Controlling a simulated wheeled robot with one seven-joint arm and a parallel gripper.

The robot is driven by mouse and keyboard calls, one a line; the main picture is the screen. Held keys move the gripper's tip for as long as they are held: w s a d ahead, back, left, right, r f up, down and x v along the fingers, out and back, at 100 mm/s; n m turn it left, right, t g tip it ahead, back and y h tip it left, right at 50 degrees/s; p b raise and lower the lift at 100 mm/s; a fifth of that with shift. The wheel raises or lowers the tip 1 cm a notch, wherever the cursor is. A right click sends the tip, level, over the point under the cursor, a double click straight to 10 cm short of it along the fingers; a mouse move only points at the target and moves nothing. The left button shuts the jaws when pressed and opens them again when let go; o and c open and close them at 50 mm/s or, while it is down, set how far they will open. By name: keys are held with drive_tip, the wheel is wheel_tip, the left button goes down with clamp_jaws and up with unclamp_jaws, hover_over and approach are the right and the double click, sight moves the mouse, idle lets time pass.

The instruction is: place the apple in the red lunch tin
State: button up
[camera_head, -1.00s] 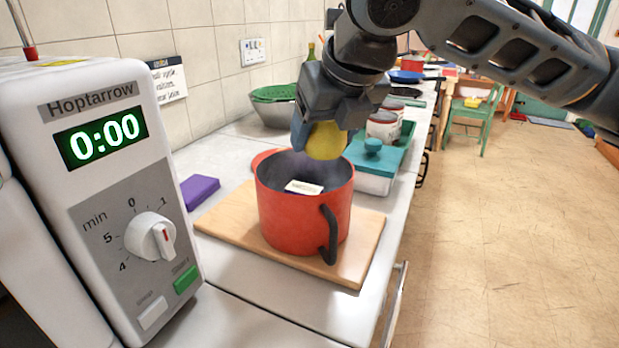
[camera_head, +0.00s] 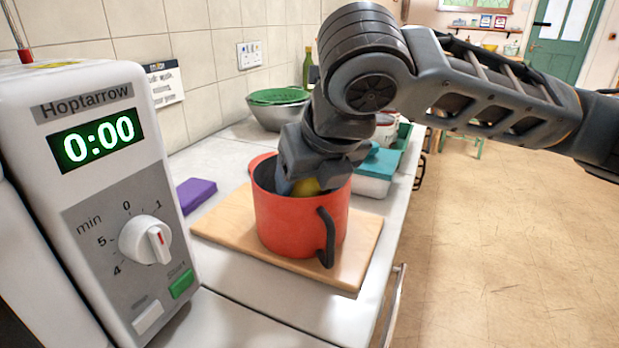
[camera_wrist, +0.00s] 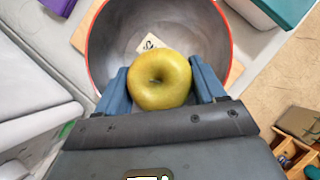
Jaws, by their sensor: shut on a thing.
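My gripper (camera_head: 302,190) is shut on the yellow-green apple (camera_head: 306,187). The wrist view shows the apple (camera_wrist: 160,82) between the two blue fingers, stem hollow facing the camera. The gripper reaches down into the mouth of a deep, round red container (camera_head: 296,228), so the apple is at or just below its rim. The container looks like a cooking pot with a black handle in front; I see no other red tin now. A small pale labelled thing (camera_wrist: 150,43) lies inside it. Whether the apple touches anything inside cannot be told.
The red container stands on a wooden board (camera_head: 215,225). A white microwave (camera_head: 100,200) is close on the left, with a purple block (camera_head: 196,193) behind.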

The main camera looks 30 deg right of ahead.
drive_tip(key=shift+f, duration=0.2)
drive_tip(key=o, duration=0.9)
drive_tip(key=shift+r, duration=0.45)
drive_tip(key=p+v, duration=0.1)
drive_tip(key=v, duration=1)
drive_tip(key=shift+s+r, duration=0.25)
drive_tip(key=shift+r, duration=0.05)
